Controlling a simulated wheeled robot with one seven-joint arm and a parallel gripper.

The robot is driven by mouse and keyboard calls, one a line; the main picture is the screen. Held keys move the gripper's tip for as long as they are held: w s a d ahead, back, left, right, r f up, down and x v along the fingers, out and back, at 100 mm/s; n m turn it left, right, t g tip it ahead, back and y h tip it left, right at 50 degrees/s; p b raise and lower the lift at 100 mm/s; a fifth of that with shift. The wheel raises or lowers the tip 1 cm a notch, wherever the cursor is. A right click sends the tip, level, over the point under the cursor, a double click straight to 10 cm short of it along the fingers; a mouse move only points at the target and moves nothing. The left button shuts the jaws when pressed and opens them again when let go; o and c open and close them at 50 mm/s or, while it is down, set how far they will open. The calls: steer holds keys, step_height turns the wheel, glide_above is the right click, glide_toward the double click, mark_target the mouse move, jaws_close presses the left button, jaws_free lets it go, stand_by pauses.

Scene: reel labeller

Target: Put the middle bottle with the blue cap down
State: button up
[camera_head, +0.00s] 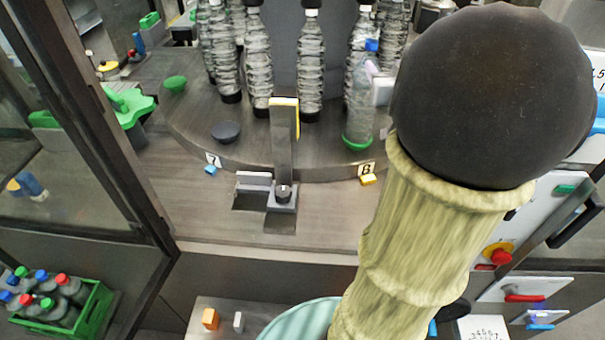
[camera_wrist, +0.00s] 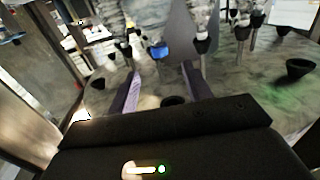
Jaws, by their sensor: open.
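The bottle with the blue cap (camera_head: 361,98) is clear and stands upright over a green round pad (camera_head: 357,144) near the front right of the round table, in the head view. Its blue cap also shows in the wrist view (camera_wrist: 159,53), just beyond the fingertips. My gripper (camera_wrist: 161,72) is open, with a gap between its two fingers, and the cap lies in line with that gap. In the head view my arm hides most of the gripper. I cannot tell whether either finger touches the bottle.
Several clear bottles (camera_head: 310,60) stand behind on the round table (camera_head: 270,148). An upright post with a yellow top (camera_head: 285,125) stands at the front edge. A dark disc (camera_head: 226,131) and a green disc (camera_head: 174,84) lie left. A green crate (camera_head: 95,315) of bottles is lower left.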

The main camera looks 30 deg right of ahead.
steer(key=w+a+f+n+g+y, duration=0.1)
steer(key=w+a+f+g+y, duration=0.15)
steer(key=a+f+g, duration=0.75)
steer(key=s+a+f+n+g+y, duration=0.1)
steer(key=s+a+f+g+y, duration=0.1)
steer(key=s+a+f, duration=0.4)
steer(key=s+a+f+n+g+y, duration=0.2)
steer(key=s+a+f, duration=0.3)
steer(key=a, duration=0.8)
step_height(320, 180, down, 3)
steer(key=shift+s+a+r, duration=0.1)
steer(key=shift+s+a, duration=0.05)
steer(key=shift+s, duration=0.25)
steer(key=shift+c, duration=1.4)
steer(key=shift+w, duration=0.15)
